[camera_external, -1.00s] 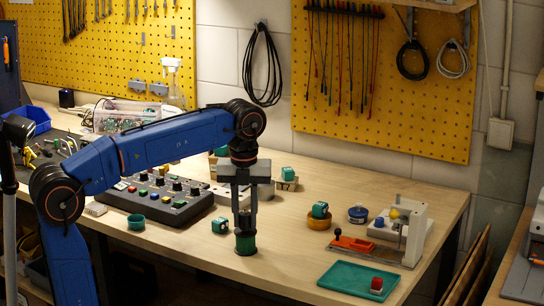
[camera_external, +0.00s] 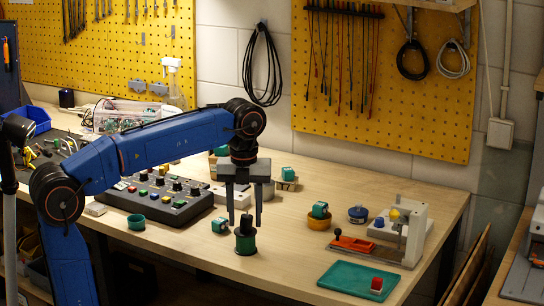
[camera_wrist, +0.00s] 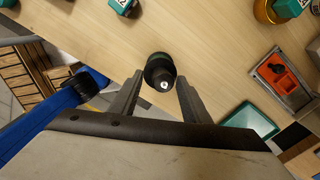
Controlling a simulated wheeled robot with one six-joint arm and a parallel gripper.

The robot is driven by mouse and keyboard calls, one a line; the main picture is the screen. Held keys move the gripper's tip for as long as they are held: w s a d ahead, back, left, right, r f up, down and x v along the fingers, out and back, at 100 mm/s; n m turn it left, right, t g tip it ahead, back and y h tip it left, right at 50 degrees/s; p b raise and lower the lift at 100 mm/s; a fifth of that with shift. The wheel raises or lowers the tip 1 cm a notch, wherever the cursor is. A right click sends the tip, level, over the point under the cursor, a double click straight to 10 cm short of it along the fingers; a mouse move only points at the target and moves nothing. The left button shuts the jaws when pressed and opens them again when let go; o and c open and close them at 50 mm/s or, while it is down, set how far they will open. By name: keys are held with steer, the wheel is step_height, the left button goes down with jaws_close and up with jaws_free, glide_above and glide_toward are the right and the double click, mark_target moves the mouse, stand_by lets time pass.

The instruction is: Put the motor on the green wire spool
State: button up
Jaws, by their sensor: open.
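The green wire spool (camera_external: 245,244) stands on the bench below my gripper. The motor (camera_external: 245,226), a dark cylinder, stands upright on top of it. In the wrist view the motor (camera_wrist: 161,76) shows as a black round body with a small bright shaft end, and it covers most of the spool. My gripper (camera_external: 244,222) is open. Its fingers stand apart on either side of the motor, and in the wrist view the gripper (camera_wrist: 160,82) shows gaps between both fingers and the motor.
A teal block (camera_external: 219,226) lies just left of the spool. A teal block sits on an orange spool (camera_external: 318,223) to the right. A blue spool (camera_external: 357,214), a red-and-grey fixture (camera_external: 352,244) and a green tray (camera_external: 340,281) stand further right. A control panel (camera_external: 165,205) is left.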

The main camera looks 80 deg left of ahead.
mark_target(245, 216)
step_height(245, 216, up, 11)
steer(key=shift+r, duration=0.15)
stand_by(0.4)
steer(key=s+d+f+n+t, duration=0.1)
steer(key=s+d+f+n, duration=0.3)
steer(key=s+f+n, duration=0.3)
steer(key=s+d+f+n+t, duration=0.2)
steer(key=s+d+f+n, duration=0.2)
steer(key=f, duration=1.3)
steer(key=s+d+f+n+t, duration=0.1)
steer(key=s+d+f+n, duration=0.4)
steer(key=s+f+n, duration=0.5)
step_height(245, 216, down, 2)
steer(key=shift+s+n+t, duration=0.3)
steer(key=shift+s+t, duration=0.1)
steer(key=shift+s, duration=0.1)
